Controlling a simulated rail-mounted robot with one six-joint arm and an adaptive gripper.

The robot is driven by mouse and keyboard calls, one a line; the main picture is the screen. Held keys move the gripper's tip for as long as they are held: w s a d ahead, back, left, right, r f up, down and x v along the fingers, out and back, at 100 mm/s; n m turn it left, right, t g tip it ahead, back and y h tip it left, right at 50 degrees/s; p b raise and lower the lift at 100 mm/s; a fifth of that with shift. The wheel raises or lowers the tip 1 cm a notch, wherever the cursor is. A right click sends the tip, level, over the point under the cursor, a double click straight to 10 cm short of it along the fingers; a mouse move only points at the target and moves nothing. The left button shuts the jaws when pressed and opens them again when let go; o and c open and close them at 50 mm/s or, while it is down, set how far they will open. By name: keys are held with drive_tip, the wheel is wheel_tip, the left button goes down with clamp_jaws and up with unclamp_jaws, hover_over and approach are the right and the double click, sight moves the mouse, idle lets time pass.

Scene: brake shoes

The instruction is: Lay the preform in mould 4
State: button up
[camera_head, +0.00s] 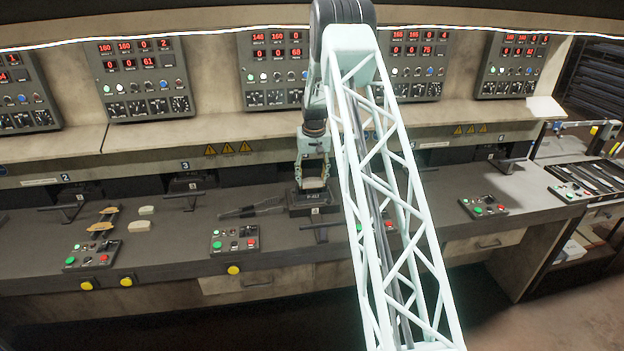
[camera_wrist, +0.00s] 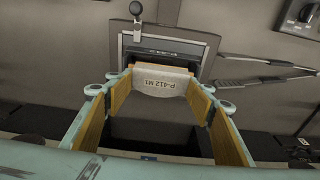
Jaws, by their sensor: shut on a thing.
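My gripper (camera_wrist: 160,84) is shut on the pale grey preform (camera_wrist: 160,80), between yellowish finger pads. In the head view my gripper (camera_head: 313,183) points down over the dark mould (camera_head: 313,208), which bears a small label. The number 4 is not readable on the mould.
Dark tongs (camera_head: 250,209) lie left of the mould; they also show in the wrist view (camera_wrist: 270,82). A control box (camera_head: 235,240) stands front left. Pale pieces (camera_head: 140,225) lie farther left. My lattice arm hides part of the bench to the right.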

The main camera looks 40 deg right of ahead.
drive_tip(key=o, duration=0.9)
drive_tip(key=shift+r, duration=0.15)
drive_tip(key=shift+s+a+r+b, duration=0.15)
drive_tip(key=shift+s+r+b, duration=0.1)
drive_tip(key=shift+r, duration=1.7)
drive_tip(key=shift+s+a+r+b, duration=0.15)
drive_tip(key=shift+s+r, duration=0.15)
drive_tip(key=shift+r, duration=1.65)
drive_tip(key=shift+s+a+r+b, duration=0.15)
drive_tip(key=shift+s+r+b, duration=0.1)
drive_tip(key=shift+r, duration=1.7)
